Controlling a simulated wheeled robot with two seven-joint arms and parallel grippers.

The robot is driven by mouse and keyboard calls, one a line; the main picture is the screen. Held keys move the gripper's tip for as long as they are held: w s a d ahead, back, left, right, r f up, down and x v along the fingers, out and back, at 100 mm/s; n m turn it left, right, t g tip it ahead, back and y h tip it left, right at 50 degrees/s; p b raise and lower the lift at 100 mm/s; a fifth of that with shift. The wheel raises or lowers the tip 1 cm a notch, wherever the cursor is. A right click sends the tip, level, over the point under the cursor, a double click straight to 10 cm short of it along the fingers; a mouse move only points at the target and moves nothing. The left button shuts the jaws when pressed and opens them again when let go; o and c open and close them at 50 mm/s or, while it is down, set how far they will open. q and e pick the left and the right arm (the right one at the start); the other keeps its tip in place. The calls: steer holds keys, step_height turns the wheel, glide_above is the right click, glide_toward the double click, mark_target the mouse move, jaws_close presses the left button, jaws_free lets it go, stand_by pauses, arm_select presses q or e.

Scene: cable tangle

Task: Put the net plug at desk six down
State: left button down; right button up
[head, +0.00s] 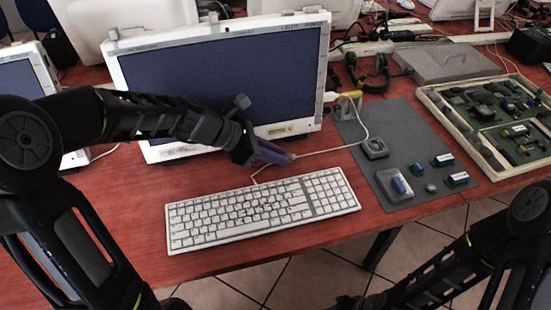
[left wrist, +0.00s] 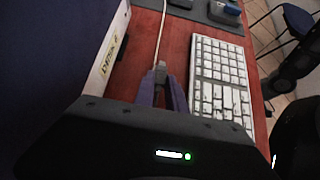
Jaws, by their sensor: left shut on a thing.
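My left gripper (head: 288,159) is shut on the net plug, a small grey plug (left wrist: 160,70), in front of the monitor and above the far side of the keyboard. The purple fingers hold it at its sides in the left wrist view. A pale cable (head: 335,149) runs from the plug to the right and up toward the back of the desk. The monitor (head: 225,80) bears a yellow desk label (head: 289,129), which reads desk 6 in the left wrist view (left wrist: 114,48). Whether the plug touches the desk is unclear. My right gripper (head: 347,302) is partly visible at the bottom edge.
A white keyboard (head: 262,208) lies in front of the monitor. To the right, a grey mat (head: 400,115) carries several small blocks and a holder (head: 375,148). A tray of parts (head: 432,97) stands beyond it. Red desk is clear between keyboard and mat.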

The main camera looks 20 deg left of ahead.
arm_select(q)
steer(key=shift+f, duration=0.5)
steer(key=shift+f, duration=0.1)
steer(key=c, duration=1.4)
jaws_free()
steer(key=shift+o, duration=0.2)
steer(key=p+v, duration=0.2)
steer(key=v, duration=1)
steer(key=shift+s+d, duration=0.1)
